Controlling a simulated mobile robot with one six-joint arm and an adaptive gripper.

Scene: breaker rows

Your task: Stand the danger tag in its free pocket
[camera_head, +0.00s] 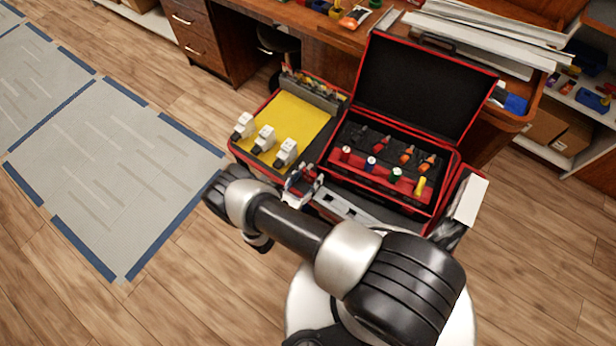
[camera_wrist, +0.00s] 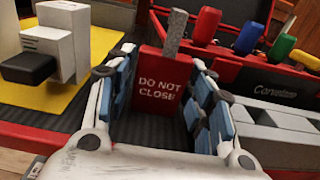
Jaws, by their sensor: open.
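The danger tag (camera_wrist: 160,92) is a red plate lettered "DO NOT CLOSE", with a grey speckled strip (camera_wrist: 178,34) rising from its top. In the wrist view it stands roughly upright, between and slightly beyond the blue-padded fingers of my gripper (camera_wrist: 163,98). The fingers are apart, with dark gaps on both sides of the tag, so it is not gripped. In the head view my gripper (camera_head: 302,186) is at the front of the case, between the yellow panel and the grey strip. The tag's lower edge and the free pocket cannot be made out clearly.
White breakers (camera_head: 264,138) stand on the yellow panel (camera_head: 298,118) at left. The open red-edged case (camera_head: 417,85) holds red, blue, green and yellow-handled tools (camera_head: 396,174). A grey slotted strip (camera_head: 350,208) lies right of my gripper. A white block (camera_head: 469,200) is further right.

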